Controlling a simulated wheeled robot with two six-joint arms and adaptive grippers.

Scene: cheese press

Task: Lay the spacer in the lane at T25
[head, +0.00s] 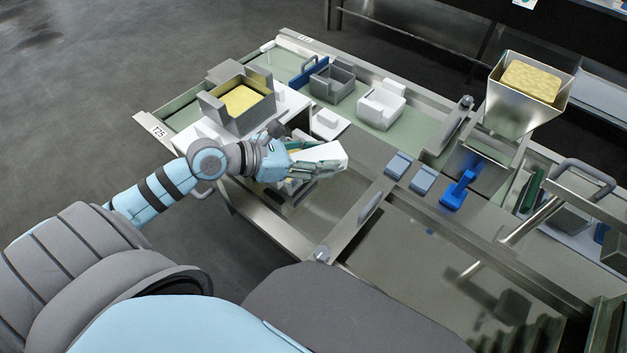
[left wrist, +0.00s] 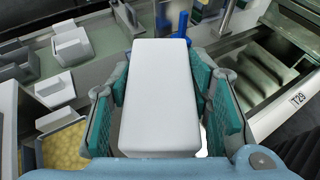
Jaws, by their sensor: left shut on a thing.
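My left gripper (head: 318,165) is shut on a white oblong block, which looks like the spacer (head: 325,153). It holds the block over the near part of the bench, right of the T25 label (head: 158,131). In the left wrist view the spacer (left wrist: 155,95) lies lengthwise between the two green finger pads of the left gripper (left wrist: 160,105). The green lane (head: 185,117) by T25 runs along the bench's left side. A grey mould with yellow filling (head: 240,98) stands on a white board beside it. My right gripper is not in view.
A metal hopper (head: 520,110) with a yellow block and a blue handle (head: 458,192) are to the right. A T29 label (left wrist: 298,99) shows in the wrist view.

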